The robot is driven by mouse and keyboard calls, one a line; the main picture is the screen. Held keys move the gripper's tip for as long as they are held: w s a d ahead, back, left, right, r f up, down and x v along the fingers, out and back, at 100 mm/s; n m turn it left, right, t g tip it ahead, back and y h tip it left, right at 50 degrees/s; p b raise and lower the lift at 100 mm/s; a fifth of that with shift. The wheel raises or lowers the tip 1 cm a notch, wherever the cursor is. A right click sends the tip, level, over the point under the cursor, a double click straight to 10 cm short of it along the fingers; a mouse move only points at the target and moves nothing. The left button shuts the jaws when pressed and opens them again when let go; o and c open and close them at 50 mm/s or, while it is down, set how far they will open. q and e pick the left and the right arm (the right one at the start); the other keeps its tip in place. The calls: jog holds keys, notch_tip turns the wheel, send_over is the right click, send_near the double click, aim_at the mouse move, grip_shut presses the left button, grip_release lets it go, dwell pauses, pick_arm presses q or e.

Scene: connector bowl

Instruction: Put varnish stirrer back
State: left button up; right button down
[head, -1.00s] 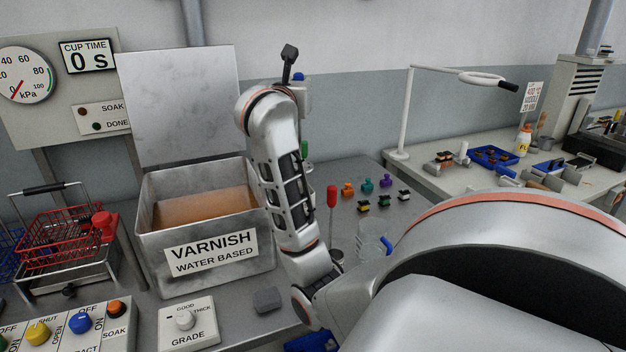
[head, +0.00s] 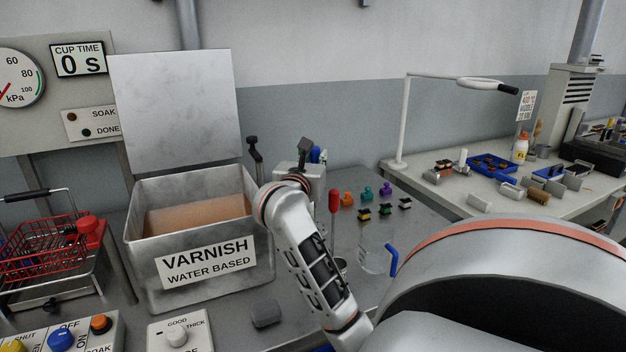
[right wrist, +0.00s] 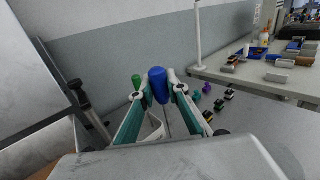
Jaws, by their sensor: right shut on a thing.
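My right gripper (right wrist: 158,90) is shut on the blue handle (right wrist: 158,84) of a thin metal-shafted tool, which looks like the varnish stirrer. The handle is upright in the right wrist view, with its shaft pointing down; the shaft's lower end is hard to make out. In the head view the blue handle (head: 316,155) shows just beyond my right gripper (head: 308,166), whose fingers are mostly hidden. A green handle (right wrist: 136,82) stands just behind left, near a white holder-like piece (right wrist: 156,128). The open varnish tank (head: 205,258) stands left of my right arm. My left gripper is out of view.
A red-handled tool (head: 334,201) stands upright right of my forearm, beside a clear beaker (head: 374,258). Small coloured connectors (head: 366,193) lie behind. A grey block (head: 266,313) lies in front of the tank. A dark latch (right wrist: 80,94) is near the gripper's left.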

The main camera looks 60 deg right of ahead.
jog(key=shift+f, duration=0.25)
notch_tip(320, 180, down, 4)
jog(key=shift+f+b, duration=0.1)
jog(key=shift+b, duration=0.45)
jog(key=shift+f, duration=0.15)
jog(key=c, duration=2)
grip_release()
jog(key=shift+o, duration=0.2)
